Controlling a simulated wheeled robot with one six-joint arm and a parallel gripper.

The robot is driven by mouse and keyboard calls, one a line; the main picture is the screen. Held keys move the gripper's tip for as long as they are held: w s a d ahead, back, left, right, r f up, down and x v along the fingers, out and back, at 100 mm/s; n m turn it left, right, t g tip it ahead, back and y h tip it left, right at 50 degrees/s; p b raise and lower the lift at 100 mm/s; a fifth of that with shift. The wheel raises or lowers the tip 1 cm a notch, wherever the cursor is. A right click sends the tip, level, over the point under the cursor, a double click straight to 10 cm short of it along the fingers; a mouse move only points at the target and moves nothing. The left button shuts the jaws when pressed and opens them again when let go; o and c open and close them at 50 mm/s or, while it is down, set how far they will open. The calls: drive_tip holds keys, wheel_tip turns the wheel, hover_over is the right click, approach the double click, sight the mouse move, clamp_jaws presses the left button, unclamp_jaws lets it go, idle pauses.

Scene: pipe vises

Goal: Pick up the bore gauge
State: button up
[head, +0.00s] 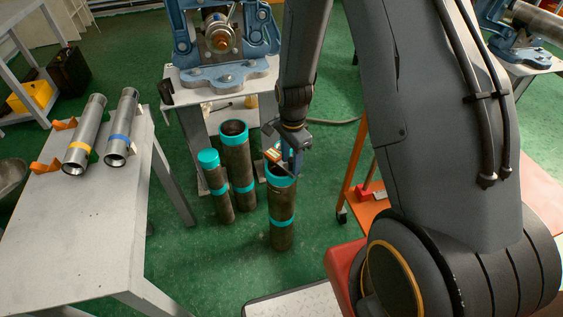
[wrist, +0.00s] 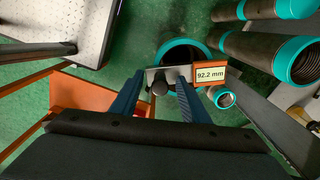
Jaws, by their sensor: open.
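The bore gauge has an orange display box (wrist: 211,72) reading 92.2 mm, a grey plate and a dark round knob, in the wrist view. Its orange box also shows small in the head view (head: 273,154). It sits at the mouth of a dark upright pipe with a teal rim (head: 281,178). My gripper (wrist: 160,82) is open, with its blue fingers on either side of the grey plate and knob. In the head view my gripper (head: 291,155) is just above that pipe. Whether the fingers touch the gauge cannot be told. Its lower part is hidden.
Two more teal-banded pipes (head: 238,165) (head: 216,186) stand close by on the left. A blue vise (head: 222,45) is on a bench behind. A grey table (head: 75,225) with two metal tubes is at the left. An orange cart (head: 366,207) stands close on the right.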

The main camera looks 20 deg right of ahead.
clamp_jaws()
idle(0.4)
